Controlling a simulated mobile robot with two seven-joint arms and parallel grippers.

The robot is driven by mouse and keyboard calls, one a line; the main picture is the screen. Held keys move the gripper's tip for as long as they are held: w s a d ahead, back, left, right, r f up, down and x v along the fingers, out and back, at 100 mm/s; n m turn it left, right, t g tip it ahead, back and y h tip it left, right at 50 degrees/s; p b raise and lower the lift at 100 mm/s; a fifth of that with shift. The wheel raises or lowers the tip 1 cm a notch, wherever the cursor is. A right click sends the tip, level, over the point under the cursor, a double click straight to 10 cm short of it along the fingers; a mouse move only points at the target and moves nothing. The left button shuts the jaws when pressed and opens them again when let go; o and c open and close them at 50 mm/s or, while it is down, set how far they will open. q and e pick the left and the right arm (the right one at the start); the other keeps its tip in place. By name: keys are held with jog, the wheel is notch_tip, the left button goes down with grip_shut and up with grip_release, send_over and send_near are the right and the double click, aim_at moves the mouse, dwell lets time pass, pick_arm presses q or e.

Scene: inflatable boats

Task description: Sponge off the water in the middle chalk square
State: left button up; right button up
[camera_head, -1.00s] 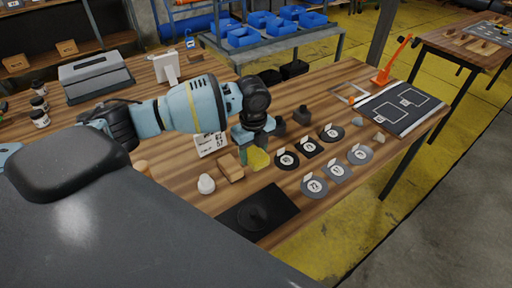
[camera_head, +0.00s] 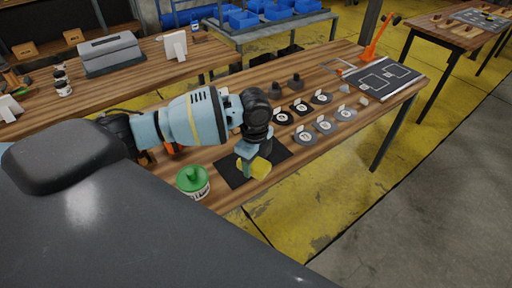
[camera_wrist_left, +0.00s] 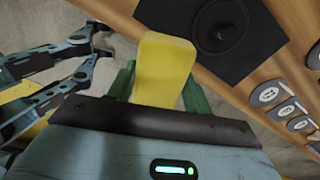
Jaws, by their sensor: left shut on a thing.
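My left gripper (camera_head: 248,165) is shut on a yellow sponge (camera_head: 260,167). The sponge also shows in the left wrist view (camera_wrist_left: 165,68), sticking out between the green fingers. It is held over the near side of a black square mat (camera_head: 233,177); I cannot tell whether it touches. A dark board (camera_head: 404,87) with white chalk outlines lies at the far right end of the table. I cannot make out water on it or tell which square is the middle one. What looks like my right gripper (camera_wrist_left: 101,41) shows in the left wrist view, its fingers apart and empty.
Several round labelled discs (camera_head: 325,124) lie between the mat and the board. An orange clamp-like tool (camera_head: 374,42) stands behind the board. Another table (camera_head: 455,35) is at the back right.

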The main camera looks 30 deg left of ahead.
pick_arm(q)
jog(key=s+d+f+n, duration=0.2)
jog(key=s+n, duration=0.4)
jog(key=n, duration=0.3)
jog(key=s+d+f+n, duration=0.3)
jog(key=s+n, duration=0.3)
jog(key=n, duration=0.3)
jog(key=shift+s+d+f, duration=0.35)
jog(key=shift+s+d, duration=0.05)
jog(key=shift+d, duration=0.5)
